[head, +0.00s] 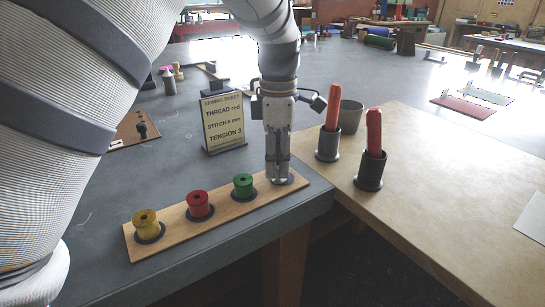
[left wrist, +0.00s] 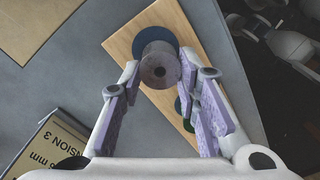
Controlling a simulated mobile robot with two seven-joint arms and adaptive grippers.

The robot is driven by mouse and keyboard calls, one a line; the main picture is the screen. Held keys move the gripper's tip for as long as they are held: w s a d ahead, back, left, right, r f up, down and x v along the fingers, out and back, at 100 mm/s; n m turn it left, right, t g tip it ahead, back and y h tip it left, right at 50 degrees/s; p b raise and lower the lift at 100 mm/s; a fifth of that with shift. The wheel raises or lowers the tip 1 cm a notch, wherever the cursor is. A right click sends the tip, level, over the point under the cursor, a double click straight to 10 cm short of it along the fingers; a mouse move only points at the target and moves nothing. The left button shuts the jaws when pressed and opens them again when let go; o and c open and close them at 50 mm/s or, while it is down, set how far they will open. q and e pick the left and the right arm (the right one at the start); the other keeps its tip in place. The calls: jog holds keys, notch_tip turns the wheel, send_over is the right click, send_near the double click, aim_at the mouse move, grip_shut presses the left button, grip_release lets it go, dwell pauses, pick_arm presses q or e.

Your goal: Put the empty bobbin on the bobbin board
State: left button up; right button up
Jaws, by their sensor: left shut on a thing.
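The bobbin board (head: 222,210) is a long wooden strip with dark round spots, lying along the front edge of the grey table. A yellow spool (head: 148,226), a red spool (head: 200,205) and a green spool (head: 243,186) stand on its spots. My left gripper (head: 278,178) points straight down at the board's right end. In the left wrist view it is shut on the grey empty bobbin (left wrist: 160,66), which is over the dark blue end spot (left wrist: 152,36). The fingers mostly hide the bobbin in the head view. I cannot tell whether it touches the board. My right gripper is out of view.
A sewing ticket (head: 222,122) stands behind the board, reading thread red. Two dark cups with red rolls (head: 371,165) and an empty grey cup (head: 350,117) stand to the right, on and near a tan surface (head: 440,190).

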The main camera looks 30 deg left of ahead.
pick_arm(q)
jog(key=shift+w+d+f, duration=0.1)
jog(key=shift+w+d, duration=0.2)
jog(key=shift+w, duration=0.15)
jog(key=o, duration=1)
jog(key=shift+s+a, duration=0.1)
jog(key=shift+o, duration=0.2)
notch_tip(320, 180, up, 12)
jog(key=shift+r, duration=0.2)
